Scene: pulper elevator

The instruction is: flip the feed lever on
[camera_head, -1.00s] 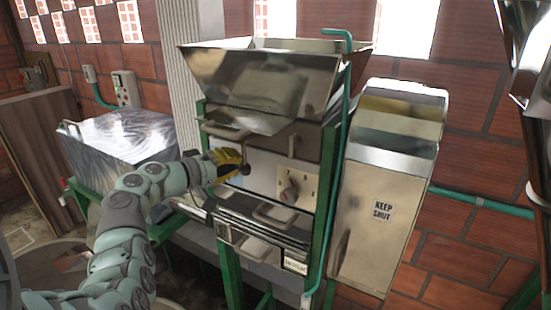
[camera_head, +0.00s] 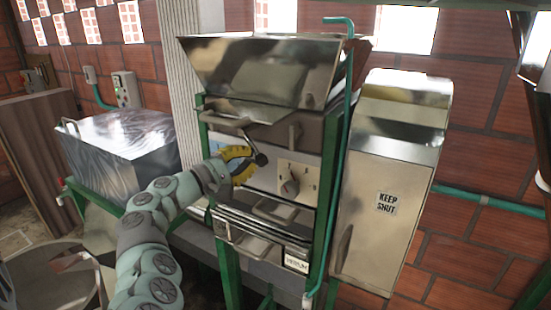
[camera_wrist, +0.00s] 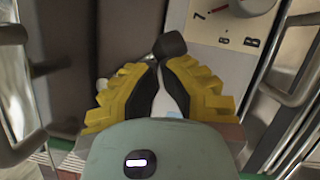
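The feed lever is a thin metal rod with a black knob (camera_head: 261,159) on the front of the metal machine. In the head view the rod slants down to the right from under the hopper. My gripper (camera_head: 250,162), with yellow-and-black fingers, is at the knob's left side. In the wrist view the black knob (camera_wrist: 170,45) sits just past my fingertips (camera_wrist: 163,64), which are nearly together with a narrow gap between the pads. Nothing shows held between them. The knob looks touched or nearly touched by the tips.
A dial (camera_head: 290,187) with printed numbers is right of the lever. Metal handles (camera_head: 271,211) project below it. A green pipe (camera_head: 341,130) and a box labelled KEEP SHUT (camera_head: 388,202) stand at right. A metal-topped bin (camera_head: 118,135) stands at left.

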